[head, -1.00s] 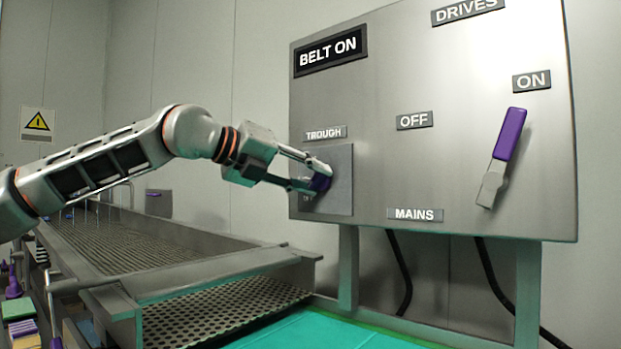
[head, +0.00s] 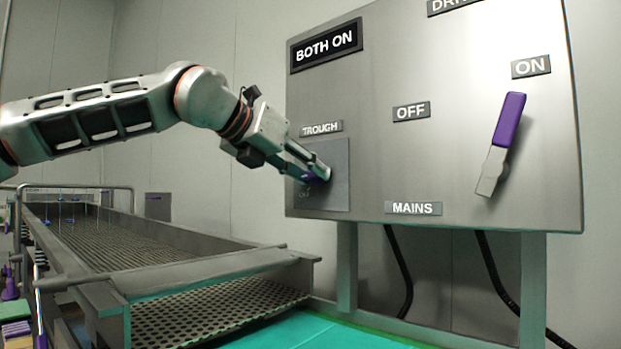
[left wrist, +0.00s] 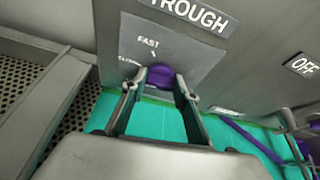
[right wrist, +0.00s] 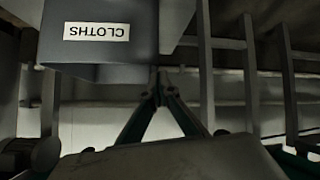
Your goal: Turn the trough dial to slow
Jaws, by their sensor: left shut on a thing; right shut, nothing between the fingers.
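The purple trough dial (head: 314,179) is on a grey plate (head: 338,160) under the TROUGH label (head: 321,128), low on the left of the panel. My left gripper (head: 321,174) is shut on the dial, with its fingers on either side of the knob. In the left wrist view the dial (left wrist: 160,76) shows between the fingertips. A FAST label (left wrist: 148,42) stands above it, and a partly hidden label (left wrist: 129,61) is at its left. The dial's pointer is hard to read. My right gripper (right wrist: 160,88) is shut and empty in the right wrist view.
The panel's display (head: 326,47) reads BOTH ON. The purple-handled mains lever (head: 508,120) is tilted up toward ON. A perforated metal trough (head: 150,235) runs along the left. A box marked CLOTHS (right wrist: 97,32) and metal bars are near my right gripper.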

